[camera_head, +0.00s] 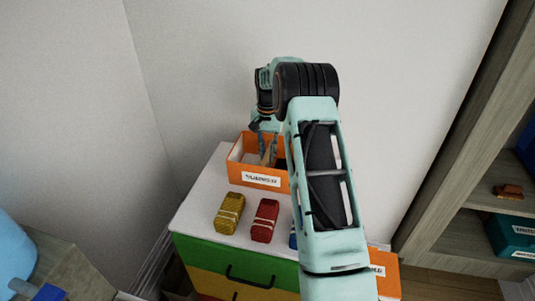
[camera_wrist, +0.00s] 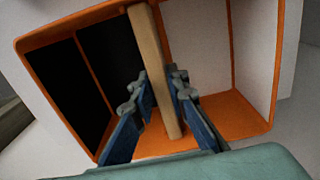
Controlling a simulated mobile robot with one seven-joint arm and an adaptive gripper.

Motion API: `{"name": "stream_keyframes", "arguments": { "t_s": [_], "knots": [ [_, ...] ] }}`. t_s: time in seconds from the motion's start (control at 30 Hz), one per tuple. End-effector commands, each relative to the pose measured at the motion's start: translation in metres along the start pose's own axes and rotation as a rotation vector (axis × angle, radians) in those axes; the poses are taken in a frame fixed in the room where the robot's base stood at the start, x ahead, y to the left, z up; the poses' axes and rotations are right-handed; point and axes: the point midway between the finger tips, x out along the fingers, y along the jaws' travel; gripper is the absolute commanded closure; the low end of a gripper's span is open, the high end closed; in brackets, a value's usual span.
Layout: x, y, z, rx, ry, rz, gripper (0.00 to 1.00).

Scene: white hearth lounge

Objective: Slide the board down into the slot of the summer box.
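My gripper (camera_wrist: 163,88) reaches down into an open orange box (camera_wrist: 200,132), with its blue fingers close against both sides of a light wooden board (camera_wrist: 154,60). The board stands edge-on between a dark compartment on the left and a white one on the right. Its lower end shows near the box's orange part, but I cannot tell how deep it sits in a slot. In the head view the orange box (camera_head: 235,168) stands on a white-topped cabinet, with a white front label too small to read surely. My arm hides its right part.
A yellow bundle (camera_head: 229,213) and a red bundle (camera_head: 265,220) lie before the box, with a blue item (camera_head: 293,238) partly behind my arm. Another labelled orange container (camera_head: 386,284) shows at lower right. Walls stand behind; wooden shelves (camera_head: 455,150) rise at right.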

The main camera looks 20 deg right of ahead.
Motion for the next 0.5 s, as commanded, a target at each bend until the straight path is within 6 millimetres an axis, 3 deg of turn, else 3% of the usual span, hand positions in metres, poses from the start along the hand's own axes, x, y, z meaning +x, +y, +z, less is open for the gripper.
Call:
{"name": "stream_keyframes", "arguments": {
  "t_s": [0.13, 0.5],
  "knots": [
    [-0.0003, -0.0001, -0.0002, 0.000, 0.001, 0.000, 0.68],
    [-0.0056, -0.0002, -0.0007, 0.000, 0.002, -0.001, 0.67]
  ]
}}
